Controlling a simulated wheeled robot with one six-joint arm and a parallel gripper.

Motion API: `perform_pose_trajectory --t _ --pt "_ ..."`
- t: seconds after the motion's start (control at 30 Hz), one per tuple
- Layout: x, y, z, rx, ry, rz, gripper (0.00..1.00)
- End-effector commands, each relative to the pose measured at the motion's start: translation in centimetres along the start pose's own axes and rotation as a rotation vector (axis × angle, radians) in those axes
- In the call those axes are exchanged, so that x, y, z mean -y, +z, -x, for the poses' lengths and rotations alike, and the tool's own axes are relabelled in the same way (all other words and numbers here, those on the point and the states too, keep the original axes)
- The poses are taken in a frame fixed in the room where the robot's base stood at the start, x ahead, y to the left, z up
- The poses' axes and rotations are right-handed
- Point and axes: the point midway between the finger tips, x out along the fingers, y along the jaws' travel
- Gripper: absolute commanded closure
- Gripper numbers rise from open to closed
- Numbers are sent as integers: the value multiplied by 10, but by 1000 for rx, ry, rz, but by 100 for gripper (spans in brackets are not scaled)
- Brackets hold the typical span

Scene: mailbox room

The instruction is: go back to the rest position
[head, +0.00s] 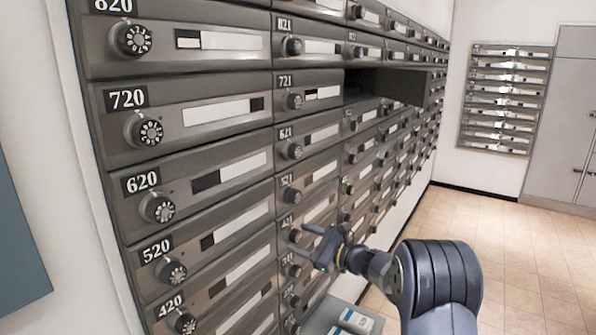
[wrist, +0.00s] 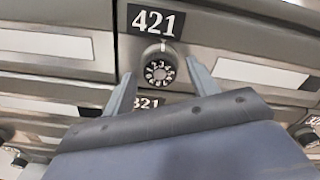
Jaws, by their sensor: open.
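My gripper (head: 306,242) is open and empty in front of the mailbox wall, low in the second column of boxes. In the wrist view its two fingers (wrist: 160,85) stand apart on either side of the dial (wrist: 159,69) below the 421 plate (wrist: 153,20). I cannot tell whether the fingertips touch the box front. My arm reaches in from the lower right of the head view.
One mailbox door (head: 403,86) stands open in the upper row, sticking out from the wall. A small surface with white and blue items (head: 355,321) sits below my gripper. Tiled floor (head: 500,240) is clear at the right. A slotted rack (head: 506,98) hangs on the far wall.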

Motion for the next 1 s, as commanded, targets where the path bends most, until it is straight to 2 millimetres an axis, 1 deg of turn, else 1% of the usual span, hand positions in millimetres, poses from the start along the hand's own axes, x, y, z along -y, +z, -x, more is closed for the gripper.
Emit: perform_pose_trajectory --t 0.03,0.5,1.0 --pt "-1 -3 0 0 0 48 44" --pt "-1 -2 0 1 0 503 44" --pt "0 0 0 0 -1 935 44"
